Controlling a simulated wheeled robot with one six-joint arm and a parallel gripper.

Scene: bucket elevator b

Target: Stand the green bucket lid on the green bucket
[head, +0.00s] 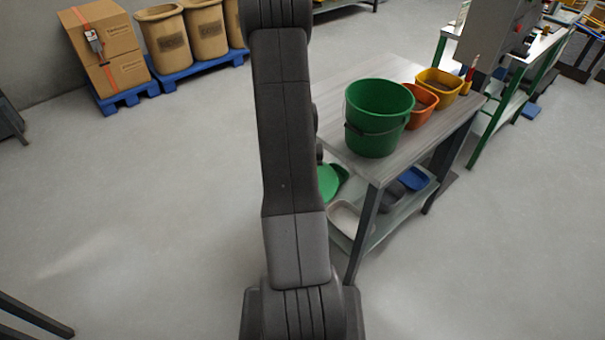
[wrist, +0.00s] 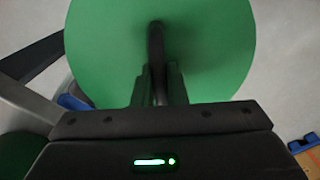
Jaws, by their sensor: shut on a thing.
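The green bucket (head: 375,125) stands upright and open-topped on the near end of the table, with its handle hanging down. In the wrist view, my gripper (wrist: 158,80) is shut on the dark upright handle of the round green lid (wrist: 215,45). The lid's flat face fills the upper middle of that view. In the head view, part of the green lid (head: 329,181) shows just right of my arm, lower than the tabletop and apart from the bucket. My arm hides the gripper there.
An orange container (head: 421,112) and a yellow one (head: 440,80) stand behind the bucket on the table (head: 395,160). The lower shelf holds a pale tray (head: 345,217) and a blue one (head: 414,179).

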